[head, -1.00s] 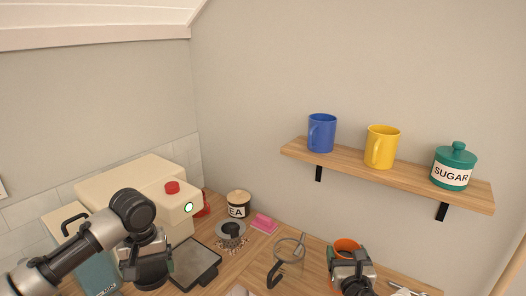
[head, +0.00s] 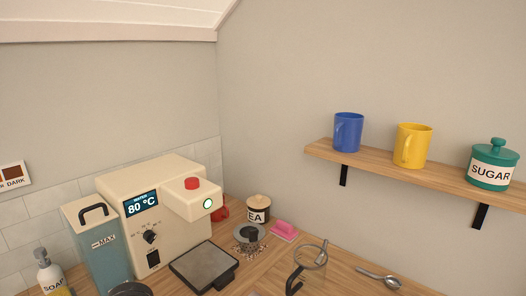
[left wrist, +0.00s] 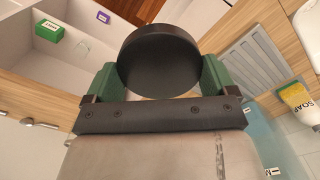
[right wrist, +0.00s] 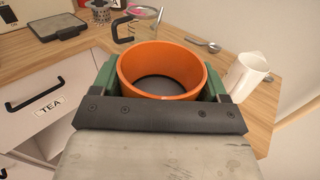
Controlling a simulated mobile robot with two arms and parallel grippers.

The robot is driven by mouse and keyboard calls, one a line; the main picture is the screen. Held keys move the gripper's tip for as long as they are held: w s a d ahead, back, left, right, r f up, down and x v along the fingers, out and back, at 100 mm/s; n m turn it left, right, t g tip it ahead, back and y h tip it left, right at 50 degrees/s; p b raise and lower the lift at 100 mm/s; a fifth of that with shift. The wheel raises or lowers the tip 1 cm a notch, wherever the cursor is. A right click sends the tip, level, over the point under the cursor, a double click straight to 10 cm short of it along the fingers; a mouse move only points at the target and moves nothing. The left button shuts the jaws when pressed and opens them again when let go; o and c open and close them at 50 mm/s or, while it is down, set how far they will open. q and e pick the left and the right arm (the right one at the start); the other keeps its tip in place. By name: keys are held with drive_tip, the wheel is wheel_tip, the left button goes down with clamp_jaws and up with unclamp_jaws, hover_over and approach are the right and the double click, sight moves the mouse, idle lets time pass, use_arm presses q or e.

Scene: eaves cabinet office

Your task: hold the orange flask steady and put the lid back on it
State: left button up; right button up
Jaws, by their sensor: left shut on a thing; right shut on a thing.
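In the left wrist view my left gripper (left wrist: 158,78) is shut on a round black lid (left wrist: 160,58), its green-padded fingers on either side. In the right wrist view my right gripper (right wrist: 160,78) is shut around the orange flask (right wrist: 128,72). The lid and flask are apart. The head view shows neither the flask nor my right gripper. A dark round shape (head: 131,289) is cut off at its bottom edge; I cannot tell what it is.
The cream coffee machine (head: 165,205) and teal tank (head: 100,250) stand at left on the counter. Open white compartments (left wrist: 95,55) lie below the lid.

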drive_tip(key=shift+w+a+r, duration=0.1)
idle(0.3)
drive_tip(key=w+a+n+g+y, duration=0.2)
drive_tip(key=w+a+n+y, duration=0.1)
drive_tip(key=a, duration=0.4)
drive_tip(key=w+a+n+g+y, duration=0.2)
drive_tip(key=a+n+y, duration=0.3)
drive_tip(key=y, duration=0.3)
drive_tip(key=shift+w+a+r+y, duration=0.3)
drive_tip(key=shift+w+a+r, duration=0.15)
drive_tip(key=shift+a, duration=0.45)
drive_tip(key=shift+f, duration=0.1)
use_arm(q)
drive_tip(key=w+d+r+m, duration=0.2)
drive_tip(key=d+r, duration=0.4)
drive_tip(key=d, duration=0.6)
drive_tip(key=w+d+r+m, duration=0.3)
drive_tip(key=w+d+r, duration=0.1)
drive_tip(key=d, duration=0.8)
drive_tip(key=shift+w+d+r, duration=0.15)
drive_tip(key=shift+d+r, duration=0.05)
drive_tip(key=shift+r, duration=0.7)
drive_tip(key=shift+f, duration=2)
